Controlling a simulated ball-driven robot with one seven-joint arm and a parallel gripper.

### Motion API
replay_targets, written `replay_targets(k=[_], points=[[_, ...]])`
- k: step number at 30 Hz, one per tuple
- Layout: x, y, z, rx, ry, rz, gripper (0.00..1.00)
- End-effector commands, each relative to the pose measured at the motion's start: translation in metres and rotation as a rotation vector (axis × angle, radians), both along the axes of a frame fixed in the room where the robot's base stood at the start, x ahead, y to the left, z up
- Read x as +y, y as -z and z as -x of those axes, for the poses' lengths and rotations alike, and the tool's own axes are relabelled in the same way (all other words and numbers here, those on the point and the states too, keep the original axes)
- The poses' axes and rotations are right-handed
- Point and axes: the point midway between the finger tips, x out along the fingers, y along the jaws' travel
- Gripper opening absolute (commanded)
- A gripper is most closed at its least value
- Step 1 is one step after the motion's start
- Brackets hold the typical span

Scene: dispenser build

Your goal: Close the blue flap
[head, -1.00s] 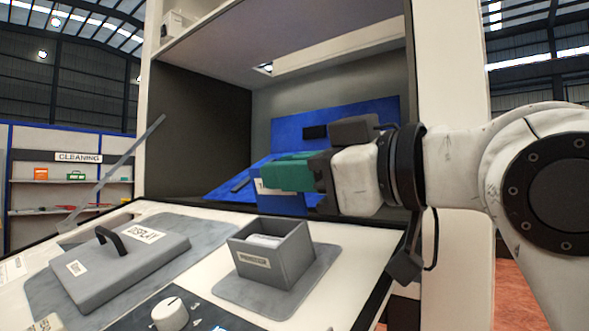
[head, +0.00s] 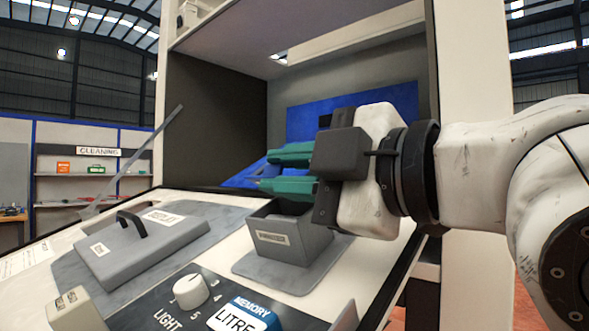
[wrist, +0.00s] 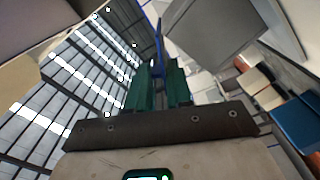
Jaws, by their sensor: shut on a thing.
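A thin blue piece, which looks like the blue flap seen edge-on, shows between my fingers in the wrist view (wrist: 158,40). In the head view, blue surface (head: 243,177) shows at the left of my fingertips, low in the dark recess; my fingers hide much of it. A larger blue panel (head: 318,117) stands at the back of the recess, partly behind my wrist. My gripper (head: 266,171) has two green fingers pointing left, just above a small grey bin, shut on the thin blue piece; it also shows in the wrist view (wrist: 161,68).
The grey open bin (head: 285,246) stands below my gripper on the sloping front. A grey lid with a black handle (head: 145,243), a white knob (head: 191,291) and a blue label (head: 243,314) lie nearer. The recess side wall (head: 215,120) is at left, a white post (head: 470,80) at right.

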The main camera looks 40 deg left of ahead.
Motion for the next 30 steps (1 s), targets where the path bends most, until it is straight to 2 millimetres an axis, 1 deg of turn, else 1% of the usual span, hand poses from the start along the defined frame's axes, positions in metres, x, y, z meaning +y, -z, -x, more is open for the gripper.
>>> replay_targets(k=[6,12,29,30], points=[[-0.0015,0.0057,0.001,-0.126,0.006,0.009,0.0],[-0.0014,0.0081,0.0022,-0.192,0.005,0.013,0.0],[-0.0011,0.0085,0.003,-0.219,0.004,0.014,0.0],[-0.0011,0.0085,0.0031,-0.219,0.004,0.014,0.23]])
